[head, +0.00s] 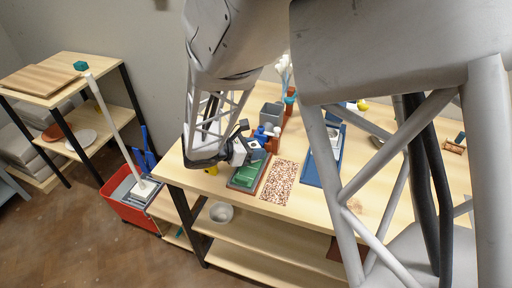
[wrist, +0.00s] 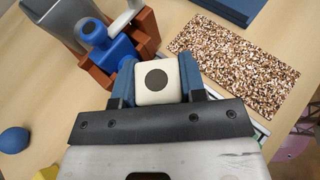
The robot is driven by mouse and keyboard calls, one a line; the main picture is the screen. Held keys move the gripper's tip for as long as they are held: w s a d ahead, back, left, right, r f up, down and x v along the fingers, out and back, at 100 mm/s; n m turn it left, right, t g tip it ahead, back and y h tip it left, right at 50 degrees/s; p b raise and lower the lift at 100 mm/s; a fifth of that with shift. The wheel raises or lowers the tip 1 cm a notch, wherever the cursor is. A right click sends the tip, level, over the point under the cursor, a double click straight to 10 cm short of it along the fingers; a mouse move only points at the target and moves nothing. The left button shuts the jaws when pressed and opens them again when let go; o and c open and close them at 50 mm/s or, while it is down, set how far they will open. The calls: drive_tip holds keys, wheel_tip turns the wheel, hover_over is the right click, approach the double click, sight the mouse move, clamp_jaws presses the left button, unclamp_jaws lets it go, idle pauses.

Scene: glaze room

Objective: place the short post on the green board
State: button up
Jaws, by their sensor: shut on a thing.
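My gripper (wrist: 158,82) has blue fingers and is shut on a cream, square-topped piece with a dark round spot, which I take to be the short post (wrist: 142,96). The post is seen end-on, so its length and lower end are hidden. In the head view my gripper (head: 252,149) is over the far end of the green board (head: 244,177), near the table's left front edge. The gripper covers part of the board there. I cannot tell whether the post touches the board.
A speckled mat (head: 278,183) lies right of the board, then a blue tray (head: 312,170). A blue piece (wrist: 120,52) and brown rack (wrist: 146,32) stand close to the gripper, with a grey container (head: 270,115) behind. A blue ball (wrist: 14,140) lies nearby.

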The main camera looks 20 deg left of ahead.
drive_tip(key=shift+f, duration=0.1)
drive_tip(key=o, duration=1)
drive_tip(key=shift+c, duration=0.2)
drive_tip(key=shift+r, duration=0.2)
drive_tip(key=shift+v, duration=0.8)
drive_tip(key=shift+s+a+r, duration=0.5)
drive_tip(key=shift+r, duration=0.1)
wheel_tip(320, 180, up, 7)
drive_tip(key=shift+f, duration=0.15)
